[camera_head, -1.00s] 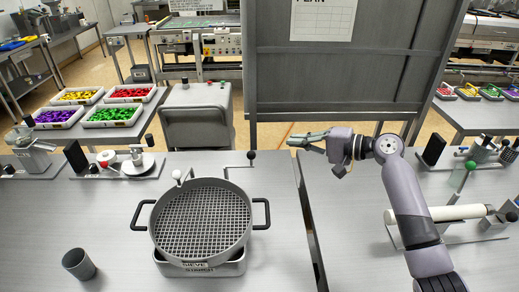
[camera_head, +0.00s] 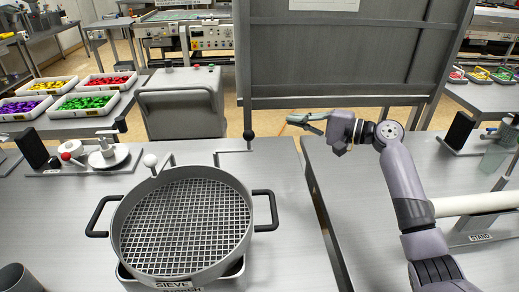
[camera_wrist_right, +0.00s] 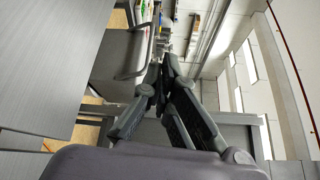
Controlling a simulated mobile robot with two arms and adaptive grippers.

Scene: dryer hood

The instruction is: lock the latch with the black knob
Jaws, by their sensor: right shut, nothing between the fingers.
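A round grey sieve (camera_head: 185,222) with two black side handles sits on a base on the left table. Behind its rim, a thin bent rod rises to the right and ends in the black knob (camera_head: 248,134). A second short lever with a white knob (camera_head: 150,160) stands at the rim's back left. My right gripper (camera_head: 292,120) reaches in from the right, pointing left, at the tables' back edge. It is right of the black knob and apart from it. It is shut and empty; its fingertips meet in the right wrist view (camera_wrist_right: 167,64). My left gripper is not in view.
A gap (camera_head: 318,210) separates the left table from the right table (camera_head: 370,225). A grey cup (camera_head: 18,279) stands front left. A grey cart (camera_head: 184,105) and a dark board (camera_head: 335,55) stand behind. A white roller (camera_head: 475,203) lies at the right.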

